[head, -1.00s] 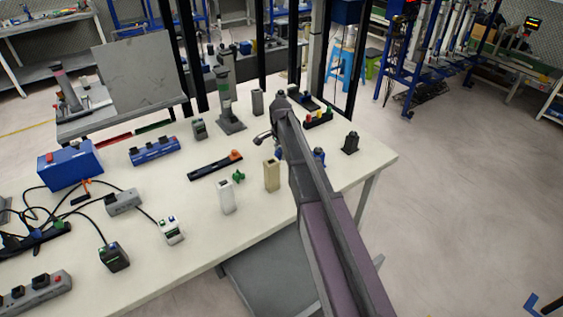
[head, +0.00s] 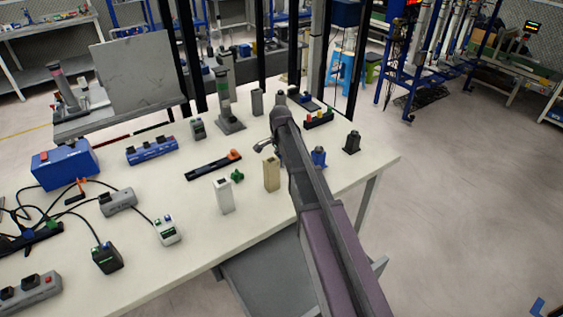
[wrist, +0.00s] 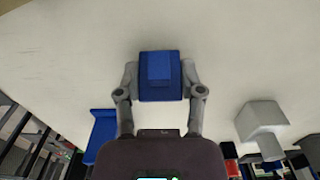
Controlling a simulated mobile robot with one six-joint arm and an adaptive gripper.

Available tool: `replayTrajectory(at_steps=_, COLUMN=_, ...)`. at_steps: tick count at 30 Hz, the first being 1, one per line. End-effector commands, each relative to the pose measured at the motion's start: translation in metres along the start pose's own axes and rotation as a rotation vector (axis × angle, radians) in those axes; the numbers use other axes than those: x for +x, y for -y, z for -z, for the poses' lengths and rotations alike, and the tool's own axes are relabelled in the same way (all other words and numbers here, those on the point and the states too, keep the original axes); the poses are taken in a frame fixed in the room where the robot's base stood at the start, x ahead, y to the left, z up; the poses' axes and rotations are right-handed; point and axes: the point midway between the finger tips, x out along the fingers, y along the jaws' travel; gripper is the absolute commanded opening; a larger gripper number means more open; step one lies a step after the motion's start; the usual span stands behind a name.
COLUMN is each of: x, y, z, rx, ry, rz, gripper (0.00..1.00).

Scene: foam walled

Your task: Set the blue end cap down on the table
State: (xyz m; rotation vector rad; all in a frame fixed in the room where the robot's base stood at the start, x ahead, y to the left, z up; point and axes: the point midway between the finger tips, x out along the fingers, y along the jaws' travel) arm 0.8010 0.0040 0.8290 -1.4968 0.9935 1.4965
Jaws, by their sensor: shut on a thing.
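The blue end cap (wrist: 160,88) is a small blue block with a raised lighter-blue middle. In the wrist view my gripper (wrist: 160,72) is shut on it, with one grey finger on each side. The pale table (wrist: 210,55) lies behind the cap; I cannot tell whether the cap touches it. In the head view my arm hides the cap and most of my gripper (head: 266,147), so only a bit of a grey finger shows. The white tabletop (head: 225,235) also spreads out there.
A blue part (head: 318,157) stands on the table just right of my arm, with a black part (head: 352,142) farther right. A tan block (head: 271,174) and a white block (head: 223,196) stand left of my arm.

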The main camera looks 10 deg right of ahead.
Motion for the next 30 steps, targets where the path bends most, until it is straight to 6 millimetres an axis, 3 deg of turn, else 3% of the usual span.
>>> replayTrajectory(at_steps=9, x=0.0038, y=0.0000, z=0.0001, rx=0.000, ry=0.000, rz=0.000, gripper=0.18)
replayTrajectory(at_steps=10, x=0.0036, y=0.0000, z=0.0001, rx=0.000, ry=0.000, rz=0.000, gripper=0.53)
replayTrajectory(at_steps=13, x=0.0027, y=0.0000, z=0.0001, rx=0.000, ry=0.000, rz=0.000, gripper=0.83)
replayTrajectory(at_steps=30, x=-0.0004, y=-0.0001, z=0.0003, rx=0.000, ry=0.000, rz=0.000, gripper=0.84)
